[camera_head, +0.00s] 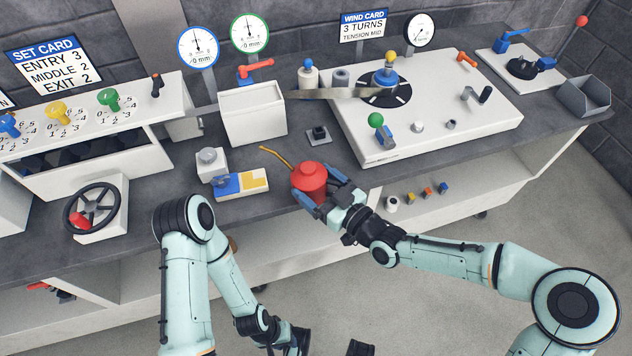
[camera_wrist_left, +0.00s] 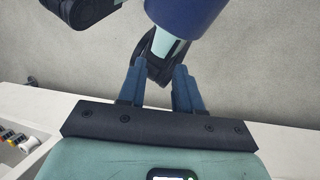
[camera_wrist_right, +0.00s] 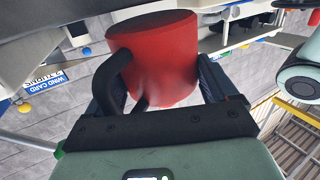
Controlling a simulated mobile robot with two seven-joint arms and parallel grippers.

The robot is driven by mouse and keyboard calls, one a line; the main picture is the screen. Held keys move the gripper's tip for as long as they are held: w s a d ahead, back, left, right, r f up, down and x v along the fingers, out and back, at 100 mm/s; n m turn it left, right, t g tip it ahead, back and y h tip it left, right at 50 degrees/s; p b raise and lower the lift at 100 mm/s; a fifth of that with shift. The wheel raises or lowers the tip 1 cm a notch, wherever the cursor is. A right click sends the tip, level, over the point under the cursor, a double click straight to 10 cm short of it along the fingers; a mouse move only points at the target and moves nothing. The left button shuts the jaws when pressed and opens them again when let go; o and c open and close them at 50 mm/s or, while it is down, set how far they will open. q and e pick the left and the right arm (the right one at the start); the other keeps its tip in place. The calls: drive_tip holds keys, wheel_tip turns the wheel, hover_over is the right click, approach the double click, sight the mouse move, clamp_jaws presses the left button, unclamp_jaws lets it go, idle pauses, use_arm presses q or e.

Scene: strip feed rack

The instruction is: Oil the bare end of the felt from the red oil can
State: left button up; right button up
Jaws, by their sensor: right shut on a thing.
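The red oil can (camera_head: 312,178) is upright at the front edge of the bench, its thin brass spout (camera_head: 277,158) pointing up and left. My right gripper (camera_head: 322,196) is shut on the can, which also fills the middle of the right wrist view (camera_wrist_right: 165,60). I cannot tell whether its base touches the bench. The felt (camera_head: 256,180) looks like the yellow and cream pad on a low white block with a blue part, left of the can. The spout tip is above and right of the pad, apart from it. My left gripper (camera_wrist_left: 158,88) is empty, fingers apart, low before the bench.
A white box with a red lever (camera_head: 252,112) stands behind the felt block. A white plate with a black turntable (camera_head: 386,95) is at right. A handwheel (camera_head: 95,207) is at left. Small coloured parts lie on the lower shelf at right.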

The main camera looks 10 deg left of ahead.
sight(320, 177)
drive_tip(key=r+h+p, duration=0.1)
drive_tip(key=p, duration=0.1)
drive_tip(key=r+n+g+p, duration=0.1)
drive_tip(key=p, duration=0.1)
drive_tip(key=shift+d+r+h+p, duration=0.15)
drive_tip(key=shift+d+h+p, duration=0.15)
drive_tip(key=shift+d+h, duration=0.1)
drive_tip(key=h+p, duration=0.1)
drive_tip(key=r+g+h+p, duration=0.1)
drive_tip(key=shift+d+r+n+p, duration=0.3)
drive_tip(key=shift+d+n, duration=0.05)
drive_tip(key=shift+n, duration=0.05)
drive_tip(key=shift+a+f+h, duration=0.1)
drive_tip(key=shift+a+h, duration=0.05)
drive_tip(key=shift+h, duration=0.25)
drive_tip(key=o, duration=1.3)
drive_tip(key=shift+c, duration=0.2)
drive_tip(key=shift+f, duration=0.15)
drive_tip(key=c, duration=1.3)
drive_tip(key=shift+o, duration=0.2)
